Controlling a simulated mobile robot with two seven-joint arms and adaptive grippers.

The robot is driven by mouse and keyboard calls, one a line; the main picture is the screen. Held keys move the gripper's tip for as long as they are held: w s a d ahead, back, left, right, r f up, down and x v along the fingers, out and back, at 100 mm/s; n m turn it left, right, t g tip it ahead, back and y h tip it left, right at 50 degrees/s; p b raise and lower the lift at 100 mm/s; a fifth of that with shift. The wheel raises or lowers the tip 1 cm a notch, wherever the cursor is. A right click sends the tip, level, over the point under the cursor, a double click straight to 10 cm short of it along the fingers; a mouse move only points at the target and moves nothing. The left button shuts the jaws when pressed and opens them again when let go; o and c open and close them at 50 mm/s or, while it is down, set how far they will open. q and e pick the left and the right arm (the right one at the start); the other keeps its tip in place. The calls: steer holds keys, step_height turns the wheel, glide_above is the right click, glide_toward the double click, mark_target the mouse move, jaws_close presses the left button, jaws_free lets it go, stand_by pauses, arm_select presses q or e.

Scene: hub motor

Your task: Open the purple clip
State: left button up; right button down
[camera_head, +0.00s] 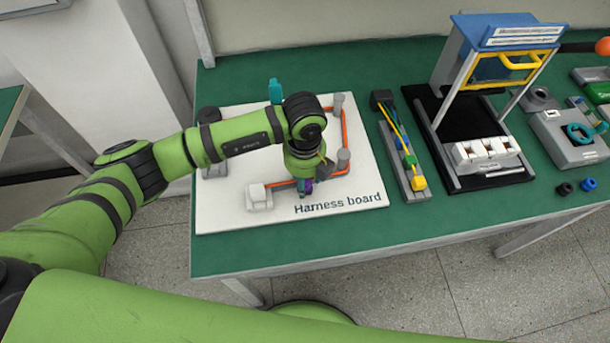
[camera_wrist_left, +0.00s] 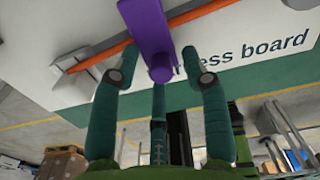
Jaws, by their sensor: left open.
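The purple clip (camera_head: 307,183) is on the white harness board (camera_head: 233,211), at the orange cable (camera_head: 281,186), mostly hidden by my left gripper in the head view. My left gripper (camera_head: 305,184) is directly over it, pointing down. In the left wrist view the purple clip (camera_wrist_left: 148,25) reaches in from the top, with a rounded end towards me. The dark green fingers of my left gripper (camera_wrist_left: 160,50) are open, one on each side of the clip, with visible gaps. Whether the clip is open or closed is not clear. My right gripper is not in view.
A teal clip (camera_head: 275,91) stands at the board's far side. Grey posts and a white connector block (camera_head: 259,196) hold the cable. Right of the board are a tray with coloured wires (camera_head: 405,155) and a black fixture with a raised frame (camera_head: 462,105).

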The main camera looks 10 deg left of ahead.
arm_select(q)
jaws_close()
steer(key=shift+w, duration=0.1)
steer(key=g+b, duration=0.1)
steer(key=w+r+g+h+b, duration=0.1)
steer(key=g+b, duration=0.1)
steer(key=shift+w+a+r, duration=0.1)
steer(key=shift+w+a, duration=0.05)
steer(key=shift+a, duration=0.05)
steer(key=g+b, duration=0.1)
steer(key=w+g+h+b, duration=0.1)
steer(key=b, duration=0.1)
steer(key=shift+a+r+g, duration=0.15)
steer(key=shift+r+g, duration=0.15)
steer(key=shift+r, duration=0.1)
steer(key=shift+w+a+r+g+b, duration=0.2)
steer(key=shift+r+g+b, duration=0.1)
steer(key=shift+g+b, duration=0.3)
